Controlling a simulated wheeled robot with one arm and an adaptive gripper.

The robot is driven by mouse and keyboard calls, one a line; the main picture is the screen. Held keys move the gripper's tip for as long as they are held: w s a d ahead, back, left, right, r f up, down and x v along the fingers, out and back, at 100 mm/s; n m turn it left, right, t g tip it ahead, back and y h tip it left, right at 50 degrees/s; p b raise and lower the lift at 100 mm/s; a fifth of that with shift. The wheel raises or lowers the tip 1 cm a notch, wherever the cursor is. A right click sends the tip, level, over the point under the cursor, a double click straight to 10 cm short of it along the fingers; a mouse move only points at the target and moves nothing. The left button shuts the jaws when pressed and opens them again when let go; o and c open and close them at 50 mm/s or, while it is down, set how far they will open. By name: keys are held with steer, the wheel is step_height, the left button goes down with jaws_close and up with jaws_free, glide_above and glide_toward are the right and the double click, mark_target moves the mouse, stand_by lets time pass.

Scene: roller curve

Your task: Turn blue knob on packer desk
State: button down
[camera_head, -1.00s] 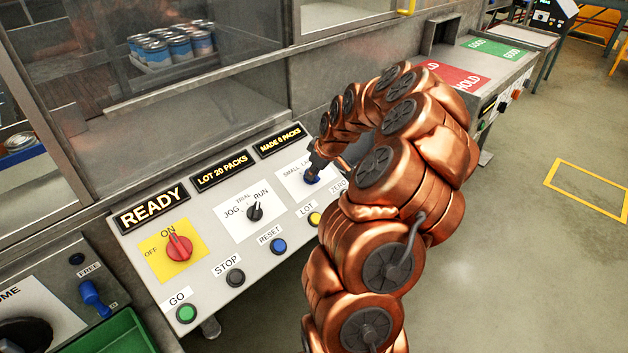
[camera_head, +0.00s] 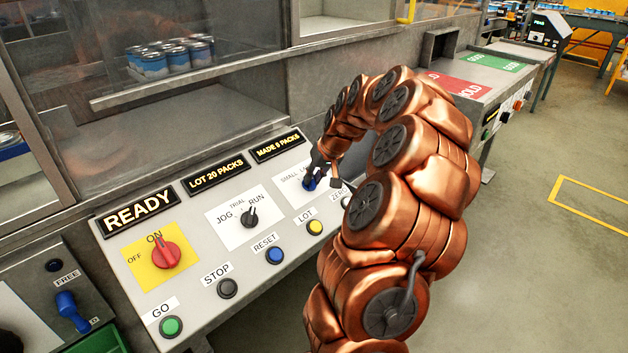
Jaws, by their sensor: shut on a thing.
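The blue knob (camera_head: 310,183) sits on a white plate labelled SMALL at the panel's upper right. My gripper (camera_head: 313,180) reaches down to it from above and is shut on it. My copper arm comes up from the lower right and arches over the panel. The gripper hides part of the knob and its label, so its exact pointing direction is unclear.
A red ON/OFF switch (camera_head: 166,255), a black JOG/TRIAL/RUN selector (camera_head: 249,218) and several push buttons share the panel. Packed cans (camera_head: 170,58) stand behind glass. Another blue handle (camera_head: 72,311) is at the lower left. Open floor lies to the right.

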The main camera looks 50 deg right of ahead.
stand_by(0.5)
steer(key=c, duration=1.1)
jaws_free()
steer(key=v, duration=1.2)
steer(key=shift+d, duration=0.1)
